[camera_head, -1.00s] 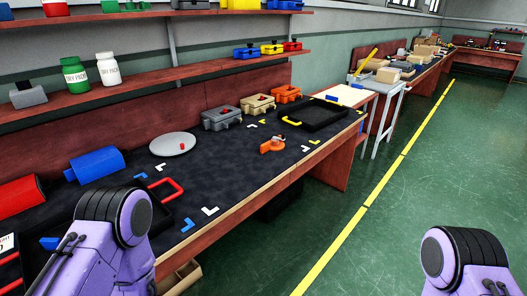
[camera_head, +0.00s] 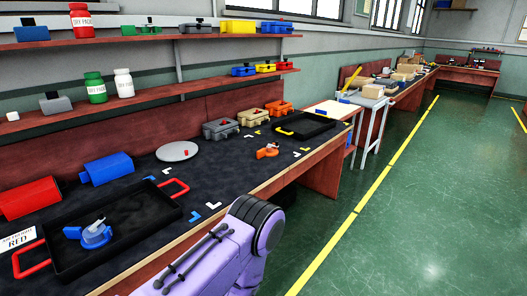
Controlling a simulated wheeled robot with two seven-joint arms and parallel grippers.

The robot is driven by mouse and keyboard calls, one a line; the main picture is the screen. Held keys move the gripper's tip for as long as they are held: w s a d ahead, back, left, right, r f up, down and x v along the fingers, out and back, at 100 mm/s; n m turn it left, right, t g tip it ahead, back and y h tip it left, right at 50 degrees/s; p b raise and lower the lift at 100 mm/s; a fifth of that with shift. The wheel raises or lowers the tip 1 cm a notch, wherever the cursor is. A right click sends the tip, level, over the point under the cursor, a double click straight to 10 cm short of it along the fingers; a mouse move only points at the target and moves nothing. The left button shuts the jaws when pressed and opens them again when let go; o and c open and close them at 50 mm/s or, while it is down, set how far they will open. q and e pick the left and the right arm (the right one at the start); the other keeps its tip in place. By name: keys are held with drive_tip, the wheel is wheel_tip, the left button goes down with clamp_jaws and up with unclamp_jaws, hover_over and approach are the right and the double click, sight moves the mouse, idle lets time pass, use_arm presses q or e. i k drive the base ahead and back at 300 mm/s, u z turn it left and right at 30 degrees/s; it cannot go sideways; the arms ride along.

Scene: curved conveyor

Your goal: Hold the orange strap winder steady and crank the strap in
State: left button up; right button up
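The orange strap winder (camera_head: 267,151) lies on the dark bench mat, right of the round grey plate and in front of the toolboxes. A blue winder (camera_head: 96,234) with a pale crank handle sits in the black tray with red handles at the near left. No gripper shows in the head view. One purple arm link of mine comes up from the bottom middle, and its gripper is out of the picture. Nothing touches the orange winder.
The black tray with red handles (camera_head: 60,272) lies near left by a RED label (camera_head: 18,241). Blue (camera_head: 107,169) and red (camera_head: 29,198) containers stand behind it. A grey plate (camera_head: 178,151) and a black tray with yellow handles (camera_head: 318,128) flank the orange winder. Green floor lies right.

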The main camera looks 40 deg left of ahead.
sight(276, 146)
drive_tip(key=z, duration=0.15)
drive_tip(key=i, duration=1.2)
drive_tip(key=u, duration=0.55)
drive_tip(key=i, duration=0.75)
drive_tip(key=u, duration=0.7)
